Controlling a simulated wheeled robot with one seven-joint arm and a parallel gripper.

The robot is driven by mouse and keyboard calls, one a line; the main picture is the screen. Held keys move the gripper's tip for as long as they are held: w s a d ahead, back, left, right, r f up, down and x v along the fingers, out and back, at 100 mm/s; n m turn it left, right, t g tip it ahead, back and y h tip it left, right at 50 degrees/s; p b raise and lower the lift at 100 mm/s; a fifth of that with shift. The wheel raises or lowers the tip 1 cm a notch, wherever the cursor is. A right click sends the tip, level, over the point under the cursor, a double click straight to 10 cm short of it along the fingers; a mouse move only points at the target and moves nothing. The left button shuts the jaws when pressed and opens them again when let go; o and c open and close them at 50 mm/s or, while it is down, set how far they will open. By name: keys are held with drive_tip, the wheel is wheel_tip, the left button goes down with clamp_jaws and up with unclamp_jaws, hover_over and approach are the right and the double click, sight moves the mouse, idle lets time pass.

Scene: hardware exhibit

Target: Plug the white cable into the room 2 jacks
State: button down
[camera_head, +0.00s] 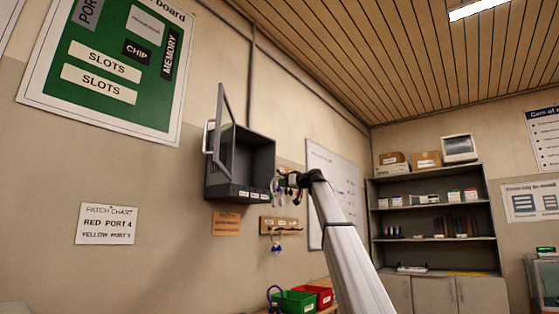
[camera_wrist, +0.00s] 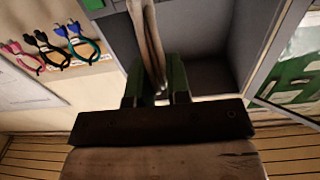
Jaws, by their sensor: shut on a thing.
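An open grey wall cabinet (camera_head: 240,165) hangs on the left wall, its door (camera_head: 222,125) swung out and a row of small labels along its bottom lip. My gripper (camera_head: 287,182) is at the cabinet's right edge in the head view. In the wrist view my gripper (camera_wrist: 158,92) is shut on a pale cable (camera_wrist: 150,45), which runs away between the green fingers. The cabinet's grey interior (camera_wrist: 210,85) lies just beyond the fingers. The cable's plug end and the jacks cannot be made out.
A wooden cable rack (camera_head: 283,222) is on the wall below; pink, black and blue cables (camera_wrist: 75,45) hang there in the wrist view. A green bin (camera_head: 296,301) and a red bin (camera_head: 320,294) stand below. A patch chart (camera_head: 106,225) hangs left.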

wheel_tip(320, 180, up, 12)
drive_tip(key=s+a+n+g+y, duration=0.2)
drive_tip(key=s+a+g, duration=0.1)
drive_tip(key=w+d+x, duration=0.1)
drive_tip(key=x, duration=0.8)
drive_tip(key=w+d+x, duration=0.1)
drive_tip(key=w+x, duration=0.1)
drive_tip(key=x, duration=0.8)
drive_tip(key=shift+w+f, duration=0.3)
drive_tip(key=shift+f, duration=0.15)
drive_tip(key=shift+a, duration=0.15)
drive_tip(key=shift+t+h, duration=0.3)
drive_tip(key=shift+t, duration=0.1)
idle(0.4)
drive_tip(key=shift+f, duration=1)
idle(2.9)
